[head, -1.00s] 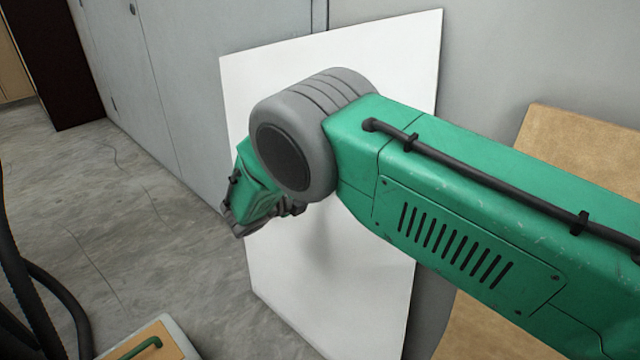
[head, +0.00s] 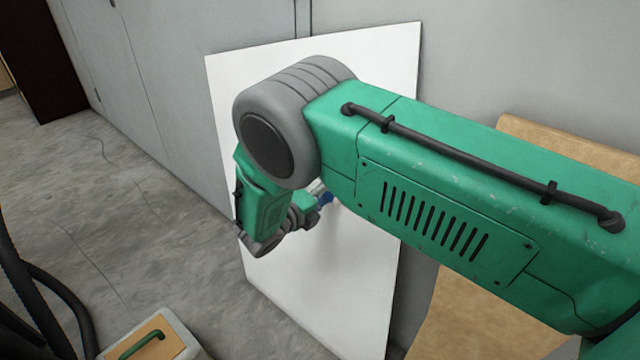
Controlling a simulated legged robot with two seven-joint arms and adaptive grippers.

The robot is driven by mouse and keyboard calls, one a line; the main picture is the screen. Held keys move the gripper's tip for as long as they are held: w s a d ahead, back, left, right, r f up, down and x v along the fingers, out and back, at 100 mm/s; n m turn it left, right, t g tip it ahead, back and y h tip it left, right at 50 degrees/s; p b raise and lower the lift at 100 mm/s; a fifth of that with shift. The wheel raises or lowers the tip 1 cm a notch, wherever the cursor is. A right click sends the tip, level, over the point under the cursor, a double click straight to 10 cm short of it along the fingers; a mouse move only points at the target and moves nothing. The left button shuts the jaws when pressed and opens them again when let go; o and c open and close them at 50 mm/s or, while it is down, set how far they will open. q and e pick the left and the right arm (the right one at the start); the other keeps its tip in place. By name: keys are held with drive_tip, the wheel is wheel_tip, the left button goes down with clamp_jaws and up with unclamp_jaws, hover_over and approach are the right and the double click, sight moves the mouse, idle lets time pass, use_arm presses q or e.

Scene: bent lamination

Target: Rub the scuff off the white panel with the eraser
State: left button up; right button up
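The white panel (head: 330,290) leans upright against the grey wall, its lower edge toward the floor. My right arm crosses in front of it and covers much of its upper and middle part. The wrist of my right arm bends down at the panel's left side. I see no clear scuff, only soft shading on the panel. My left gripper is out of view.
A tan board (head: 465,320) stands at the right beside the panel. A pale case with a tan top and green handle (head: 140,345) sits at the bottom left. Black cables (head: 50,290) hang at the left edge.

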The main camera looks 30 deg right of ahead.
drive_tip(key=shift+s+d+f+p, duration=0.65)
drive_tip(key=shift+s+d+p, duration=1)
drive_tip(key=shift+s, duration=1.7)
drive_tip(key=w+a+b, duration=0.1)
drive_tip(key=w, duration=0.1)
drive_tip(key=w+a+b, duration=0.2)
drive_tip(key=w, duration=0.1)
drive_tip(key=shift+w+b, duration=0.3)
drive_tip(key=shift+w, duration=0.05)
drive_tip(key=shift+w+a+b, duration=0.2)
drive_tip(key=shift+w+b, duration=0.1)
drive_tip(key=shift+w, duration=0.15)
